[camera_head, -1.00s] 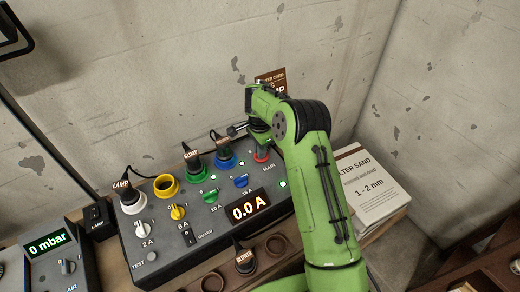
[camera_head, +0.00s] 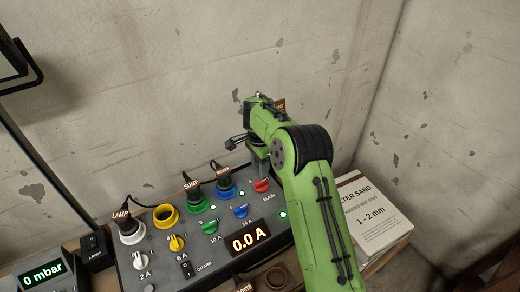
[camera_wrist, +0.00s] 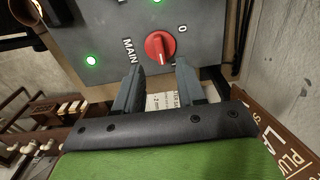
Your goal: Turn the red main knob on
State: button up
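The red main knob (camera_head: 261,186) sits at the upper right of the grey control panel (camera_head: 203,259). In the wrist view the red knob (camera_wrist: 159,47) shows whole beside the word MAIN, with a 0 mark to its upper right. Its ridge runs roughly up and down the picture; which mark it points to is hard to tell. My gripper (camera_wrist: 158,70) is open and empty, its two fingers apart just below the knob in that view, not closed on it. In the head view my gripper hangs over the panel's back right, its fingers partly hidden.
The panel display (camera_head: 249,241) reads 0.0 A. A green light (camera_wrist: 91,60) glows near the main knob. Blue, green and yellow knobs and plugged cables crowd the panel's left. A filter sand bag (camera_head: 371,216) lies right of it; concrete walls stand behind.

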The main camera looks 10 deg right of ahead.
notch_tip(320, 180, up, 9)
jog(key=p, duration=0.1)
jog(key=shift+p, duration=0.35)
jog(key=s+d+r+n+t+h, duration=0.1)
jog(key=s+d+r+n+t, duration=0.15)
jog(key=s+r+n, duration=0.9)
jog(key=s+a+f+n+t+y, duration=0.1)
jog(key=s+a+n+t, duration=0.1)
jog(key=s, duration=2.1)
jog(key=shift+s+n+t, duration=0.4)
jog(key=shift+n+t, duration=0.15)
jog(key=shift+a, duration=0.1)
